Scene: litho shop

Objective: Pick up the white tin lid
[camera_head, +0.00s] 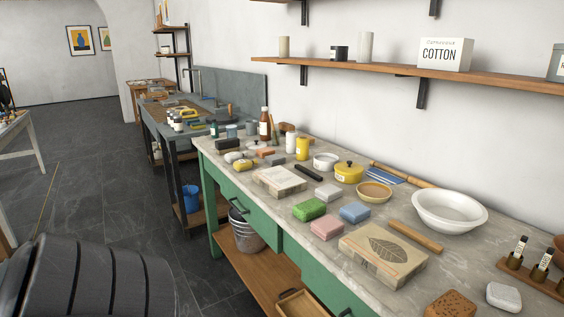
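A small round white tin (325,162) stands on the grey worktop, left of the yellow pot. At this size I cannot tell whether its top is a lid or an open rim. I cannot make out a separate white lid with certainty anywhere on the worktop. The yellow pot (348,174) has its own yellow lid with a dark knob. Neither of my grippers is in view.
The green-framed worktop (470,262) is crowded: a white bowl (449,211), a wooden bowl (374,192), coloured blocks, a leaf-printed box (384,255) and several bottles. A wall shelf (400,69) hangs above. Dark floor (95,190) is open at left.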

